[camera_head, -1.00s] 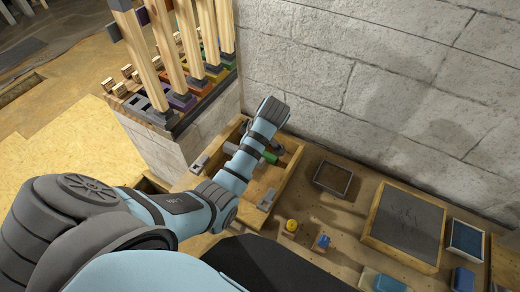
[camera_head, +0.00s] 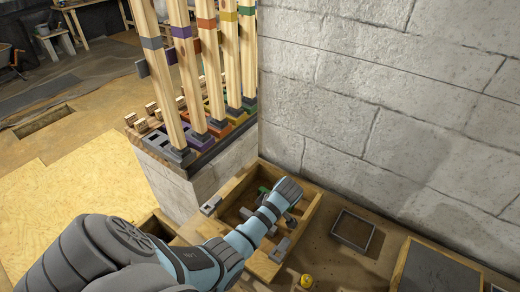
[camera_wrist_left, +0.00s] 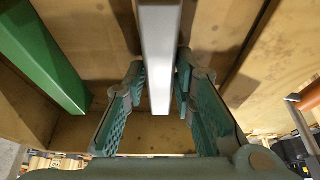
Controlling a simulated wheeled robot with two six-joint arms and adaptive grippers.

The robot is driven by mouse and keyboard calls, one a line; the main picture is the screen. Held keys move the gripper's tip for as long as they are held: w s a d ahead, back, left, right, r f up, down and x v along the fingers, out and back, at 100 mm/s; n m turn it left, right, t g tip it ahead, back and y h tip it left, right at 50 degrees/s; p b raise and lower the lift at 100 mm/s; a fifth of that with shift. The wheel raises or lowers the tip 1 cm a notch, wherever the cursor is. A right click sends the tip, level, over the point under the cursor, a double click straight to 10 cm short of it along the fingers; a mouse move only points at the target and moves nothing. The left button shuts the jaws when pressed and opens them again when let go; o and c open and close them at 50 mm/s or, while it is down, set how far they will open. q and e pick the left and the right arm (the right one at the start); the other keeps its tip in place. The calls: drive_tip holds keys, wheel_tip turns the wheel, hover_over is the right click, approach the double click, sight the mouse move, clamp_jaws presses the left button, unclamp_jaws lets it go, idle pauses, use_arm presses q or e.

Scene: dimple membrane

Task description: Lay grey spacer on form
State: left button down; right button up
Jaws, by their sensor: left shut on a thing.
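The grey spacer shows as a pale grey bar (camera_wrist_left: 160,50) in the left wrist view, between the two fingers of my left gripper (camera_wrist_left: 160,78), which is shut on it. In the head view my left gripper (camera_head: 291,216) is low over an open wooden box (camera_head: 312,215), mostly hidden by its own wrist; the spacer cannot be made out there. A row of posts with coloured bands stands on the wall top at the left; the grey-banded post (camera_head: 153,43) is nearest. A grey slotted piece (camera_head: 162,143) lies near its foot; I cannot tell whether this is the form. My right gripper is out of view.
A green bar (camera_wrist_left: 45,55) lies beside the spacer, left in the wrist view. Grey clips (camera_head: 211,205) sit on the box edges. A block wall (camera_head: 400,110) rises behind.

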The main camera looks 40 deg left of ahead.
use_arm(q)
drive_tip(key=c, duration=1.3)
unclamp_jaws()
drive_tip(key=shift+f, duration=0.1)
drive_tip(key=shift+c, duration=0.2)
drive_tip(key=shift+r, duration=0.35)
drive_tip(key=p+v, duration=0.2)
drive_tip(key=v, duration=0.9)
drive_tip(key=shift+d+r, duration=0.15)
drive_tip(key=shift+r, duration=0.25)
drive_tip(key=shift+w, duration=0.1)
